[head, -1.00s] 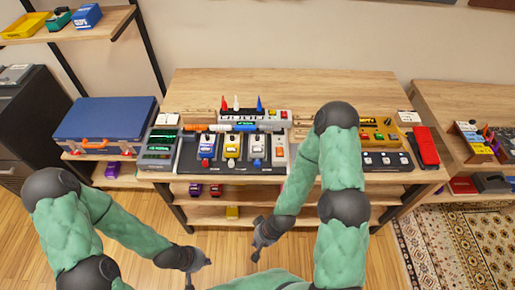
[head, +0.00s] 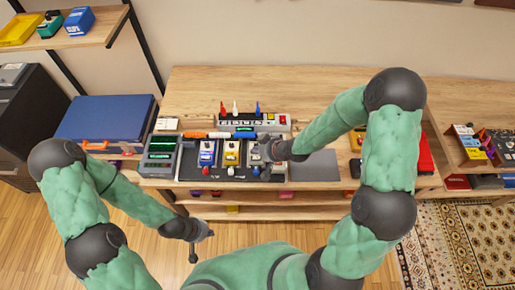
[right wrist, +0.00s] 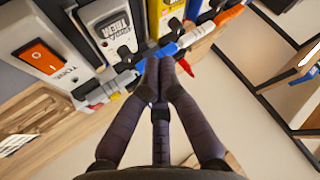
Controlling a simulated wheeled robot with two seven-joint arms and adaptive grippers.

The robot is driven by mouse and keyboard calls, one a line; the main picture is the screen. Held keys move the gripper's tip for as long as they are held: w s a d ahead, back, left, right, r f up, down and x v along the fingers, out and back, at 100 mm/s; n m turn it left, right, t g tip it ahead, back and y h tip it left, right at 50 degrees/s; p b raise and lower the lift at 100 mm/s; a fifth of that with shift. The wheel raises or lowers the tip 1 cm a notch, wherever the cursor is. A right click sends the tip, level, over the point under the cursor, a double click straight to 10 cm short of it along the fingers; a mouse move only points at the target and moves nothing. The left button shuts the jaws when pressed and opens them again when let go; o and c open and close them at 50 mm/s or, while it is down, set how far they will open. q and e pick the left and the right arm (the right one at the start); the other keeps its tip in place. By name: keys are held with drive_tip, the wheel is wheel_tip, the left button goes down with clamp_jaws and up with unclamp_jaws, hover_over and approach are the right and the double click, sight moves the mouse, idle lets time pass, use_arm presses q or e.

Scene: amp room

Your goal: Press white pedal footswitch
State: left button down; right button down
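The white pedal (head: 254,157) stands on the dark pedalboard, right of the yellow one, partly hidden by my right gripper (head: 268,154). In the right wrist view a white pedal (right wrist: 108,25) with dark lettering and dark knobs shows at the upper left. There my right gripper (right wrist: 159,62) has its fingertips together, with nothing visible between them. The tips overlap a blue bar-like object beside the pedals; contact cannot be told. My left gripper (head: 201,244) hangs low in front of the bench with its fingers spread, empty.
A blue pedal (head: 207,154) and a yellow pedal (head: 232,154) stand left of the white one. A power strip (head: 243,123) with coloured plugs lies behind. The bench top behind is clear.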

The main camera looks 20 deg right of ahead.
sight(258, 158)
use_arm(q)
drive_tip(key=shift+w+d+r, duration=0.15)
drive_tip(key=shift+w+r, duration=0.25)
use_arm(e)
drive_tip(key=w+r, duration=0.1)
drive_tip(key=w+d+r, duration=0.1)
drive_tip(key=shift+r, duration=0.4)
drive_tip(key=shift+f, duration=0.1)
